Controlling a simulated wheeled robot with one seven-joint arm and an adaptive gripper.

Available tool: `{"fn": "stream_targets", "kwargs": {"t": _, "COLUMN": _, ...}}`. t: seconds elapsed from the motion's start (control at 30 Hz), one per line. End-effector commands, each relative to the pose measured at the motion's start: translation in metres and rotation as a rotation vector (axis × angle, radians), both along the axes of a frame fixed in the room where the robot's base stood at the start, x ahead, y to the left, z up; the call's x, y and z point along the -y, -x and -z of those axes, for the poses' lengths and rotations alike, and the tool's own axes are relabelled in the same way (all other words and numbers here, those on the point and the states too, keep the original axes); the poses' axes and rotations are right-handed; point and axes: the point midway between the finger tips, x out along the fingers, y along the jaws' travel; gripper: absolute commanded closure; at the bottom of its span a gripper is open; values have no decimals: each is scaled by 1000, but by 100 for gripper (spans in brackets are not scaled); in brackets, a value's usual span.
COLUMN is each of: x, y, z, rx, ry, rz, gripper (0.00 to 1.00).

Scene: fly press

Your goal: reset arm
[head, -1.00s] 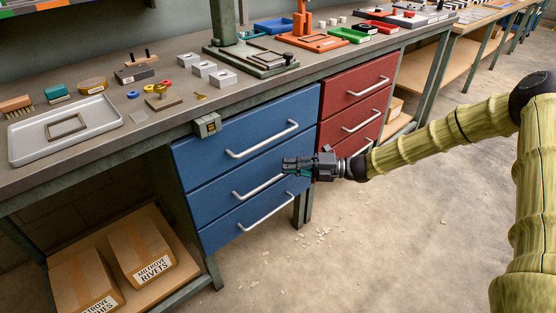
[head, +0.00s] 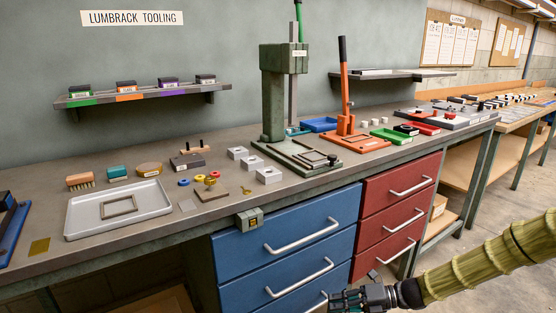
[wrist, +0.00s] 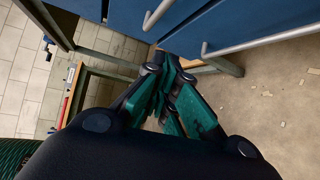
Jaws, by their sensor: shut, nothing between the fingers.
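My gripper (head: 362,298) is at the lower edge of the head view, in front of the blue drawers (head: 290,240). My arm, in a ribbed yellow-green sleeve, reaches in from the right. In the wrist view, the gripper's dark fingers with green pads (wrist: 172,98) are drawn together with nothing between them. The silver handles of the blue drawers (wrist: 235,28) show above and beyond the fingers. The gripper appears apart from the handles, and all blue drawers look closed.
The workbench (head: 215,220) carries a green fly press (head: 275,100), an orange press (head: 345,125), a pale tray (head: 80,228) and small blocks. Red drawers (head: 400,190) are closed beside the blue ones. Open concrete floor (head: 470,215) lies to the right.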

Motion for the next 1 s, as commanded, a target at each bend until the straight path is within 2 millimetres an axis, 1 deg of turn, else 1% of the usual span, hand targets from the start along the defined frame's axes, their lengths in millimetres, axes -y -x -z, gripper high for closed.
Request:
{"fn": "stream_targets", "kwargs": {"t": 0.03, "x": -13, "y": 19, "z": 22, "rx": 35, "ry": 71, "rz": -55, "gripper": 100}}
{"fn": "stream_targets", "kwargs": {"t": 0.07, "x": -19, "y": 30, "z": 34, "rx": 62, "ry": 114, "rz": -88, "gripper": 100}}
{"fn": "stream_targets", "kwargs": {"t": 0.1, "x": -25, "y": 46, "z": 51, "rx": 99, "ry": 170, "rz": -136, "gripper": 100}}
{"fn": "stream_targets", "kwargs": {"t": 0.17, "x": -33, "y": 69, "z": 75, "rx": 161, "ry": 253, "rz": -215, "gripper": 100}}
{"fn": "stream_targets", "kwargs": {"t": 0.2, "x": -36, "y": 86, "z": 92, "rx": 206, "ry": 307, "rz": -273, "gripper": 100}}
{"fn": "stream_targets", "kwargs": {"t": 0.23, "x": -38, "y": 99, "z": 103, "rx": 240, "ry": 346, "rz": -321, "gripper": 100}}
{"fn": "stream_targets", "kwargs": {"t": 0.27, "x": -40, "y": 112, "z": 114, "rx": 277, "ry": 383, "rz": -371, "gripper": 100}}
{"fn": "stream_targets", "kwargs": {"t": 0.3, "x": -41, "y": 130, "z": 129, "rx": 329, "ry": 432, "rz": -442, "gripper": 100}}
{"fn": "stream_targets", "kwargs": {"t": 0.37, "x": -40, "y": 158, "z": 150, "rx": 414, "ry": 501, "rz": -561, "gripper": 100}}
{"fn": "stream_targets", "kwargs": {"t": 0.4, "x": -38, "y": 177, "z": 164, "rx": 476, "ry": 542, "rz": -647, "gripper": 100}}
{"fn": "stream_targets", "kwargs": {"t": 0.5, "x": -29, "y": 220, "z": 191, "rx": 639, "ry": 625, "rz": -874, "gripper": 100}}
{"fn": "stream_targets", "kwargs": {"t": 0.63, "x": -11, "y": 271, "z": 216, "rx": 861, "ry": 681, "rz": -1187, "gripper": 100}}
{"fn": "stream_targets", "kwargs": {"t": 0.7, "x": -1, "y": 293, "z": 224, "rx": 988, "ry": 688, "rz": -1355, "gripper": 100}}
{"fn": "stream_targets", "kwargs": {"t": 0.8, "x": 13, "y": 321, "z": 231, "rx": 1172, "ry": 665, "rz": -1600, "gripper": 100}}
{"fn": "stream_targets", "kwargs": {"t": 0.9, "x": 24, "y": 341, "z": 231, "rx": 1348, "ry": 616, "rz": -1818, "gripper": 100}}
{"fn": "stream_targets", "kwargs": {"t": 1.0, "x": 31, "y": 354, "z": 230, "rx": 1489, "ry": 559, "rz": -1984, "gripper": 100}}
